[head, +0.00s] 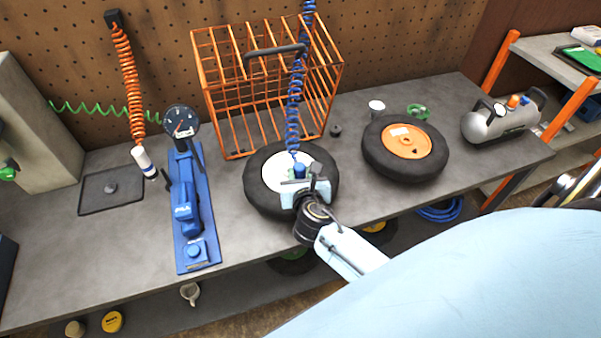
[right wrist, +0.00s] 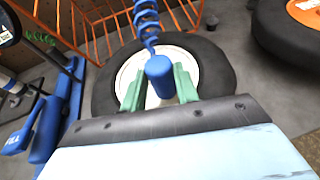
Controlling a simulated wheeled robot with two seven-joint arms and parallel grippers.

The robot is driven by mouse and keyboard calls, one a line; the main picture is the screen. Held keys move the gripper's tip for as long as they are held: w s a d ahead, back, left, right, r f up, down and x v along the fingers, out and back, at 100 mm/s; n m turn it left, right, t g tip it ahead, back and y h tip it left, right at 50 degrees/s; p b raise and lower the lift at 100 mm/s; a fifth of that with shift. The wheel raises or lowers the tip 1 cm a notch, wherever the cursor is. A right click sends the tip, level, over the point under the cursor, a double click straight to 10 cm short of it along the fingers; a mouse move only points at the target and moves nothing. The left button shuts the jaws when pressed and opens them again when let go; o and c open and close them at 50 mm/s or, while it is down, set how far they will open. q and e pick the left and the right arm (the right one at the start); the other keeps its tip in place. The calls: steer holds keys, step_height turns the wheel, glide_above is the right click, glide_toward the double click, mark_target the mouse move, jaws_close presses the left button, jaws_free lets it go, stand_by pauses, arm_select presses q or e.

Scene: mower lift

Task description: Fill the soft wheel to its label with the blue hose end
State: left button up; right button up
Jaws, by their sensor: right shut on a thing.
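My right gripper (head: 299,180) is shut on the blue hose end (right wrist: 160,76), which sits between its green fingertips in the right wrist view. The coiled blue hose (head: 295,100) rises from it past the orange cage. The gripper is over the white hub of a black-tyred wheel (head: 258,195) lying flat on the bench; this wheel also shows in the right wrist view (right wrist: 215,65). Whether the hose end touches a valve is hidden. A second wheel (head: 405,148), with an orange hub and a pale label, lies to the right. Which wheel is soft I cannot tell. My left gripper is not in view.
A blue fill station (head: 192,215) with a round gauge (head: 181,122) stands left of the white-hub wheel. An orange wire cage (head: 232,110) stands behind it. An orange hose (head: 130,80) hangs at left above a dark tray (head: 95,195). A grey tank (head: 490,122) stands at right.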

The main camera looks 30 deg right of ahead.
steer(key=shift+r+p, duration=0.1)
steer(key=shift+p, duration=0.2)
stand_by(0.4)
steer(key=shift+f+b, duration=0.6)
steer(key=shift+f, duration=0.2)
stand_by(0.3)
steer(key=o, duration=0.8)
steer(key=shift+p+v, duration=1.5)
steer(key=shift+v, duration=1.15)
steer(key=p+v, duration=0.2)
steer(key=v, duration=0.3)
steer(key=shift+s+a, duration=0.1)
steer(key=shift+s, duration=0.25)
